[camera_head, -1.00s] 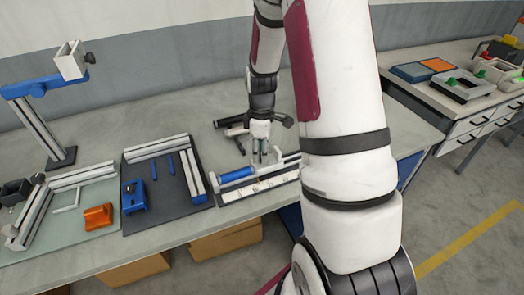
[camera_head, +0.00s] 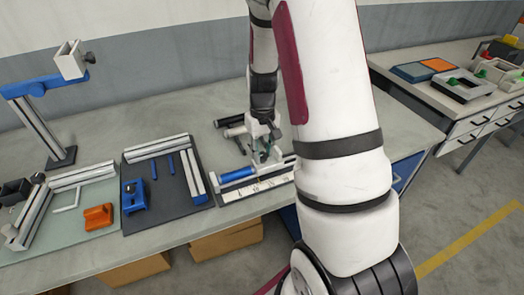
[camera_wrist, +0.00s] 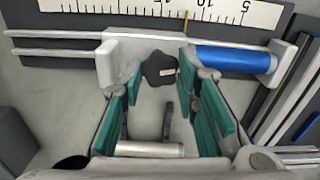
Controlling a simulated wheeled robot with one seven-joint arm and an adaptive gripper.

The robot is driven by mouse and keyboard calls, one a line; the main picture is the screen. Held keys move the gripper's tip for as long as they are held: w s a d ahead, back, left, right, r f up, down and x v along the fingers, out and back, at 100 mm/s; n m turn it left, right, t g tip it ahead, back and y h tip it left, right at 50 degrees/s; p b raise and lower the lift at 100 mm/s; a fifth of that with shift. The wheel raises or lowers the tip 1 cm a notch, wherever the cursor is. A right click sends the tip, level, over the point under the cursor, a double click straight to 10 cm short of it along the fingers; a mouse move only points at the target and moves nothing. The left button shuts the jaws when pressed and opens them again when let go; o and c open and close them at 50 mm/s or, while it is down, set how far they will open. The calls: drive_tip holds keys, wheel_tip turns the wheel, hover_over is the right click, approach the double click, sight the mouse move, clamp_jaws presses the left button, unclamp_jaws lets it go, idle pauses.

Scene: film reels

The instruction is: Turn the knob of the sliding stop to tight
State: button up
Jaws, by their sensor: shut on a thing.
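The sliding stop (camera_wrist: 118,45) is a pale grey block on two thin rails beside a printed scale (camera_wrist: 215,12). Its black star-shaped knob (camera_wrist: 160,70) has a small pale mark at its right side. In the wrist view, the green-padded fingers of my gripper (camera_wrist: 161,73) stand on either side of the knob and are shut on it. A blue cylinder (camera_wrist: 232,58) lies between the stop and a pale end bracket (camera_wrist: 290,60). In the head view my gripper (camera_head: 262,157) is low over the gauge, hiding the knob; the blue cylinder (camera_head: 237,174) shows beside it.
To the left on the bench are a dark mat (camera_head: 165,215) with a blue clamp (camera_head: 134,196) and an orange block (camera_head: 98,216). A blue-armed stand (camera_head: 45,130) rises at the far left.

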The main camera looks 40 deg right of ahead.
drive_tip(key=m, duration=0.5)
drive_tip(key=shift+m, duration=0.3)
drive_tip(key=m, duration=1)
drive_tip(key=shift+m, duration=0.4)
drive_tip(key=shift+m+p, duration=0.5)
drive_tip(key=shift+m, duration=1.8)
drive_tip(key=o, duration=1.2)
drive_tip(key=shift+c, duration=0.2)
drive_tip(key=shift+r, duration=0.1)
